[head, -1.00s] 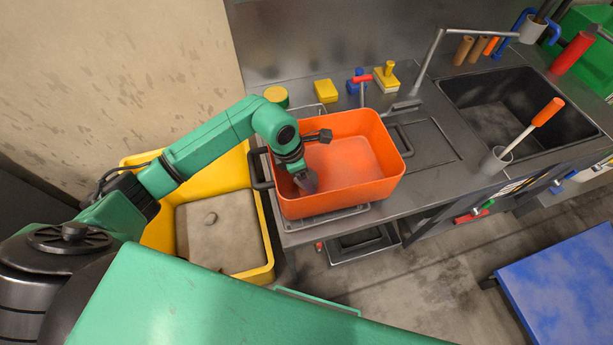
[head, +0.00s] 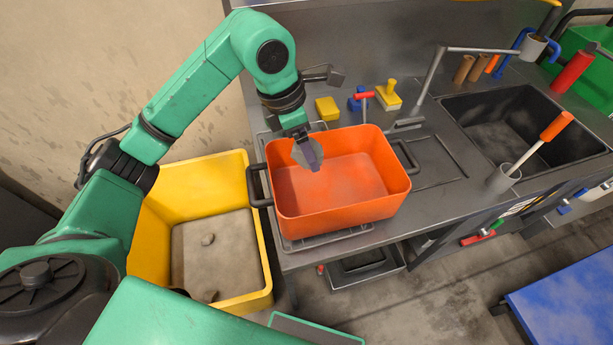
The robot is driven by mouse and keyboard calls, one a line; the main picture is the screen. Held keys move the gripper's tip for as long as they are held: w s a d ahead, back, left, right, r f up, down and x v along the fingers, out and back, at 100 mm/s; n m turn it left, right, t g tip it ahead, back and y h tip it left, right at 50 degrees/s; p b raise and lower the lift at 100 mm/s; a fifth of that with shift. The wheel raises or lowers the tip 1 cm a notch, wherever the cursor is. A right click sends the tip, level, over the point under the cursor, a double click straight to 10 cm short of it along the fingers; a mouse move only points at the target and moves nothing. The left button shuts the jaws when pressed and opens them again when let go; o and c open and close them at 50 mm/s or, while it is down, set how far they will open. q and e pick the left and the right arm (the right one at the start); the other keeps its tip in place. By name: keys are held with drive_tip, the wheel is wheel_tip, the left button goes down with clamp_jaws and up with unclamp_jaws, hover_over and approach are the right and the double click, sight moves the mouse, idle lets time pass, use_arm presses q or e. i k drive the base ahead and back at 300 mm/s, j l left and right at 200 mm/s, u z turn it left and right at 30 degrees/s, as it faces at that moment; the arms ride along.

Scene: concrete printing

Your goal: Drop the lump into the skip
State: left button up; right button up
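My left gripper (head: 312,158) is above the left back part of the orange tub (head: 345,207), pointing down. It appears shut on a grey lump (head: 302,153), which shows beside the dark finger and is partly hidden by it. The tub's visible floor looks bare apart from a dusty film. My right gripper is not in view.
The tub sits on a grey bench next to a dark sink (head: 510,105). Behind it are a tap (head: 436,70), a yellow sponge (head: 327,108) and a yellow-handled float (head: 390,95). A blue table (head: 565,285) stands at the lower right.

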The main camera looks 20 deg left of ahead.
sight(192, 225)
drive_tip(key=k, duration=0.4)
drive_tip(key=k+j+z, duration=0.15)
drive_tip(key=j, duration=0.2)
drive_tip(key=k+j+z, duration=0.15)
drive_tip(key=j, duration=0.25)
drive_tip(key=k+j+z, duration=0.15)
drive_tip(key=j, duration=0.2)
drive_tip(key=k+j+z, duration=0.15)
drive_tip(key=j, duration=0.2)
drive_tip(key=k+j+z, duration=0.15)
drive_tip(key=k+j, duration=0.1)
drive_tip(key=j, duration=0.1)
